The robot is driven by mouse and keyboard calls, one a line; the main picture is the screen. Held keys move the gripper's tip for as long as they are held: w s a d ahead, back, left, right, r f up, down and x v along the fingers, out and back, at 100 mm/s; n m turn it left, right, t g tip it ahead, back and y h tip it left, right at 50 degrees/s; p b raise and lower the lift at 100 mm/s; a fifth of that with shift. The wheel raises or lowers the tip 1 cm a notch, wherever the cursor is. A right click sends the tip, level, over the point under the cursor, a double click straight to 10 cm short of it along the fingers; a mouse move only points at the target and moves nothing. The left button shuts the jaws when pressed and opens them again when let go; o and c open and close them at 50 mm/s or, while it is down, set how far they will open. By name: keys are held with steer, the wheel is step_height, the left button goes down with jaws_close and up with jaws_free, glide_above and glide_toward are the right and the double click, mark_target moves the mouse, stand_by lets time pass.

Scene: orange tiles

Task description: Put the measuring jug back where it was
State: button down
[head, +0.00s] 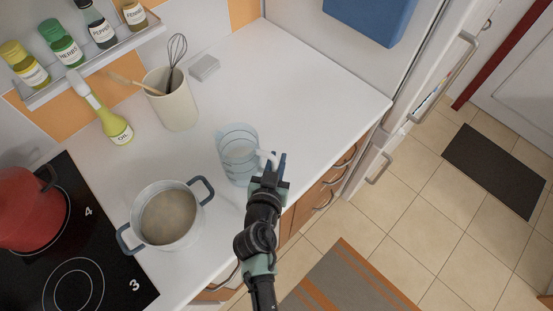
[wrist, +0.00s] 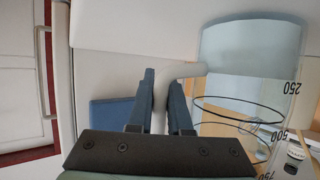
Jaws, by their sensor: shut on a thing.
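The measuring jug (head: 237,153) is clear and bluish with dark level lines, and is seen over the white worktop near its front edge. My gripper (head: 272,165) is to the right of the jug, at its handle. In the wrist view my gripper's two dark blue fingers (wrist: 159,100) are closed around the pale handle (wrist: 180,72). The jug's body (wrist: 250,60), with marks 250 and 500, is right of the fingers. I cannot tell whether the jug's base touches the worktop.
A pot (head: 187,235) with brownish contents stands left of the jug, beside the hob (head: 110,270) and a red pot (head: 30,210). A utensil holder (head: 175,103), oil bottle (head: 115,127) and small grey block (head: 204,67) stand behind. The worktop (head: 300,85) is clear at the back right.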

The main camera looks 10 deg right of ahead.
steer(key=shift+w+b, duration=0.1)
steer(key=shift+b, duration=0.2)
steer(key=c, duration=0.8)
jaws_free()
steer(key=shift+c, duration=0.2)
